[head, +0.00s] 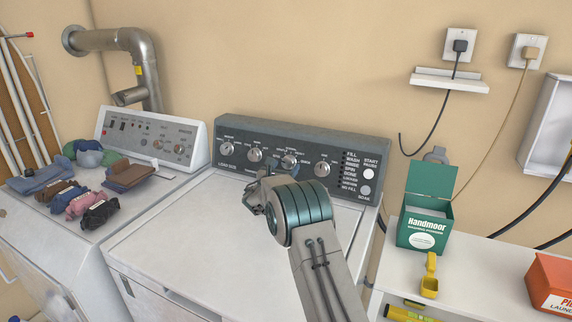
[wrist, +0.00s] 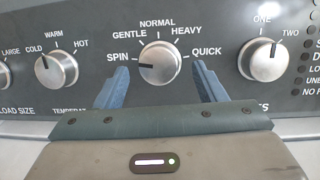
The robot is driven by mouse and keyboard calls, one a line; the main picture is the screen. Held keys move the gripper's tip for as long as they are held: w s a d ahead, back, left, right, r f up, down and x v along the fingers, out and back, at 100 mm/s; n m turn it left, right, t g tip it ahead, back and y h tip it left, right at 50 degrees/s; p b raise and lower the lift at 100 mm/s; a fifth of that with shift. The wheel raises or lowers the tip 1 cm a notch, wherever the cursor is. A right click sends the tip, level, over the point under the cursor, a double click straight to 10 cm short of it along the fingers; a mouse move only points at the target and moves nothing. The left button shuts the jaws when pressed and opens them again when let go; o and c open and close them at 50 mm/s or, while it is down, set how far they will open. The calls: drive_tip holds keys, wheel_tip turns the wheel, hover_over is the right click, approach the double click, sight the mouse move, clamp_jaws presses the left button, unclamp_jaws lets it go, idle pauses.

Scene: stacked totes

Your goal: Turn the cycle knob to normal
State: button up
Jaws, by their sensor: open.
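The cycle knob (wrist: 160,62) is a round silver dial on the dark control panel. Its dark pointer mark faces left, toward SPIN; the NORMAL label (wrist: 157,23) is straight above the knob. In the head view the cycle knob (head: 289,160) is third from the left on the washer panel. My gripper (wrist: 160,66) is open, with one blue finger at the lower left of the knob and the other at its lower right. The fingers appear apart from the knob; their exact depth is hard to tell. In the head view my wrist largely hides the fingers.
The temperature knob (wrist: 56,69) is left of the cycle knob and another knob (wrist: 263,60) is right. The washer's white lid (head: 165,225) is clear. Folded clothes (head: 85,190) lie on the left machine. A green powder box (head: 425,225) stands on the right shelf.

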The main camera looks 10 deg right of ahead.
drive_tip(key=shift+x, duration=0.8)
drive_tip(key=c, duration=1)
